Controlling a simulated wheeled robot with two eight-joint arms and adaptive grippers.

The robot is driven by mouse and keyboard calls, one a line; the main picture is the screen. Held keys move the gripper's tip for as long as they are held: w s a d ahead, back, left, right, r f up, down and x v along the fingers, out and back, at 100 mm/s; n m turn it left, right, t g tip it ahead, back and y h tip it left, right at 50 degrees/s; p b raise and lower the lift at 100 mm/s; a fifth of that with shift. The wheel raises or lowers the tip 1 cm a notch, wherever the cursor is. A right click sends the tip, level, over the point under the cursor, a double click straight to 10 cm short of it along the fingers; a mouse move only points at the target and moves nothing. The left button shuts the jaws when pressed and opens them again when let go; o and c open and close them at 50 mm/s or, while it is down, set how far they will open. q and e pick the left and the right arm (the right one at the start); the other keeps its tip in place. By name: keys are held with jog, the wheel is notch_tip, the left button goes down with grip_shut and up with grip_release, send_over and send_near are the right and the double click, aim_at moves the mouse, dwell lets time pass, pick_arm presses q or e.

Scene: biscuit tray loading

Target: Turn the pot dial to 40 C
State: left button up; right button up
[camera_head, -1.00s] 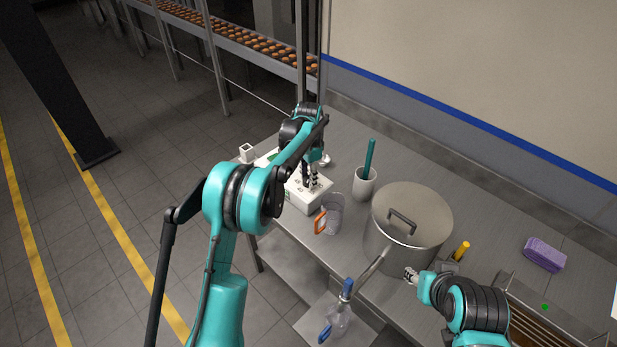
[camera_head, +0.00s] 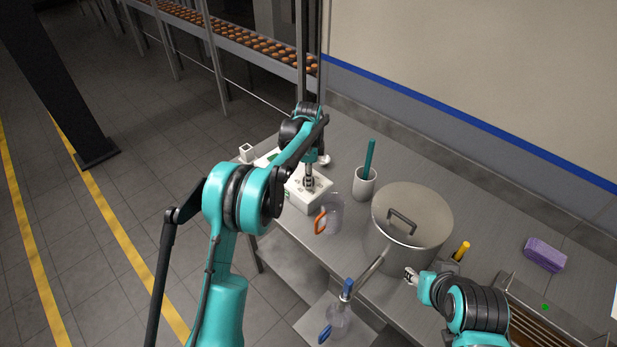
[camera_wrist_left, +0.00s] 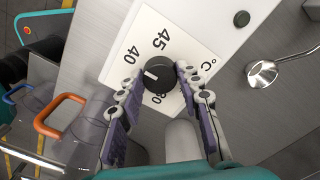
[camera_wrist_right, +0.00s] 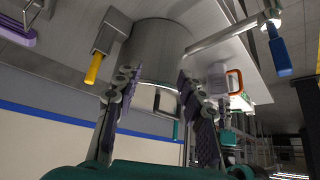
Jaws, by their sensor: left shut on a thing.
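The black dial (camera_wrist_left: 158,75) sits on a white box (camera_head: 311,201) whose panel bears 45, 40, a partly hidden lower number and °C. The dial's white mark points left in the left wrist view, a little below the 40. My left gripper (camera_head: 309,184) points down at the box; in the left wrist view its fingers (camera_wrist_left: 155,90) are shut on the dial, one on each side. My right gripper (camera_head: 410,273) is beside the large lidded steel pot (camera_head: 408,222); in the right wrist view its fingers (camera_wrist_right: 152,85) are apart with nothing between them.
A clear jug (camera_head: 333,215) with an orange handle stands close to the box. A white cup (camera_head: 364,184) holds a teal stick. A blue-handled item (camera_head: 345,290), a yellow-handled item (camera_head: 461,251) and a purple sponge (camera_head: 545,254) are farther right. A second black knob (camera_wrist_left: 241,19) lies near the panel.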

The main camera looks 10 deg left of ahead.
dwell(0.3)
pick_arm(q)
jog(key=o, duration=1.2)
jog(key=shift+c, duration=0.2)
jog(key=shift+r, duration=0.1)
notch_tip(320, 180, up, 12)
jog(key=shift+f, duration=0.2)
